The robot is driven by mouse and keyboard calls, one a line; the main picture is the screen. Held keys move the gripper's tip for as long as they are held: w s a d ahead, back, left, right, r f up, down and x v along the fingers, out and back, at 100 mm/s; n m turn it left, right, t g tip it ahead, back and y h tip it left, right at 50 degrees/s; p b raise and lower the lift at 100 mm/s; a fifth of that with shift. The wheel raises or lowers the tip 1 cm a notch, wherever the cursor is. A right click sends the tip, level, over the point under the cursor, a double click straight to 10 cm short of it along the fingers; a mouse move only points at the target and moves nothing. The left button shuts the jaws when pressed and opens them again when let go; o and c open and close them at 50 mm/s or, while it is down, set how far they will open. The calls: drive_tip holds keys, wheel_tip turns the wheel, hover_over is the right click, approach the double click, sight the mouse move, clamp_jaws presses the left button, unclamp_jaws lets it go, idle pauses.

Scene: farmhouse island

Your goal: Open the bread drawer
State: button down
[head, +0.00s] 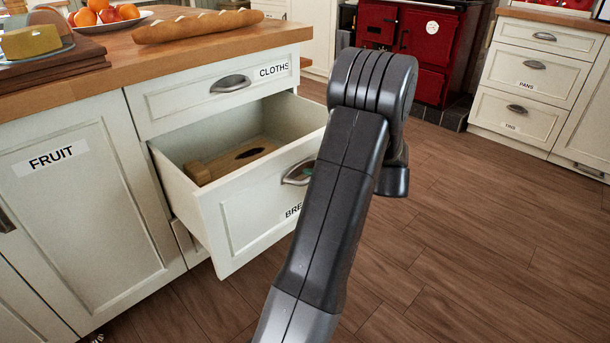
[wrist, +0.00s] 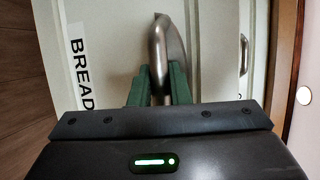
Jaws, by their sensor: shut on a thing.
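The bread drawer (head: 255,210) is white and stands pulled well out of the island, below the drawer labelled CLOTHS (head: 215,90). Inside it lie a wooden board with a dark slot (head: 245,158) and a small brown piece (head: 198,172). Its metal cup handle (head: 297,174) is partly behind my arm in the head view. In the wrist view my gripper (wrist: 159,85) has its green fingers on either side of the handle (wrist: 158,45), shut on it. The BREAD label (wrist: 80,75) is left of the fingers. In the head view my arm hides most of the gripper.
A cupboard labelled FRUIT (head: 60,170) is shut left of the drawer. A baguette (head: 198,26), a fruit bowl (head: 105,20) and a yellow block (head: 30,42) sit on the wooden worktop. The wooden floor (head: 470,250) is clear to the right. A red stove (head: 420,45) stands behind.

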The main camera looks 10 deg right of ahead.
drive_tip(key=shift+s, duration=0.1)
drive_tip(key=c, duration=1.4)
unclamp_jaws()
drive_tip(key=shift+o, duration=0.2)
drive_tip(key=shift+d, duration=0.15)
drive_tip(key=p+v, duration=0.4)
drive_tip(key=v, duration=0.9)
drive_tip(key=shift+s+d, duration=0.2)
drive_tip(key=shift+d, duration=0.1)
drive_tip(key=shift+a+r, duration=0.1)
drive_tip(key=b+x, duration=0.4)
drive_tip(key=x, duration=0.9)
drive_tip(key=shift+w+a, duration=0.1)
drive_tip(key=shift+a, duration=0.05)
drive_tip(key=shift+w+a, duration=0.35)
drive_tip(key=shift+w, duration=0.1)
